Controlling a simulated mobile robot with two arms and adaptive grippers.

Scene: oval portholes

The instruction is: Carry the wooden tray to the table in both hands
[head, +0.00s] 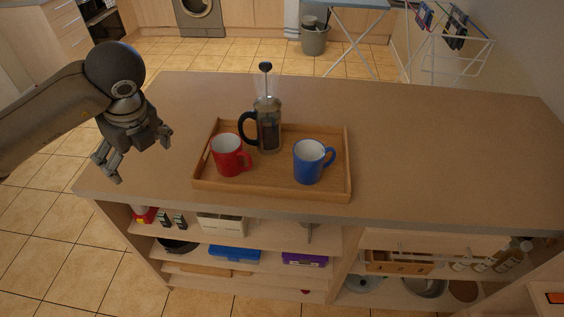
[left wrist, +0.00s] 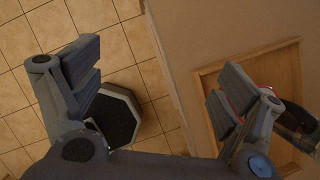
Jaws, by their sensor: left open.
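The wooden tray (head: 268,187) rests on the island counter near its front edge. On the tray stand a red mug (head: 228,160), a blue mug (head: 307,163) and a dark-handled French press (head: 267,124) at the back. My left gripper (head: 141,158) is open and empty, to the left of the tray, over the counter's left end and apart from the tray. In the left wrist view the open fingers (left wrist: 152,88) frame the counter edge, and part of the tray (left wrist: 209,104) shows at the right, partly hidden by a finger. My right gripper is not in view.
The counter (head: 440,150) is clear to the right of the tray. Shelves below hold a blue box (head: 234,254), a purple box (head: 304,259) and bottles (head: 510,256). Behind are a grey bin (head: 314,41), an ironing board (head: 352,4) and a drying rack (head: 448,42).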

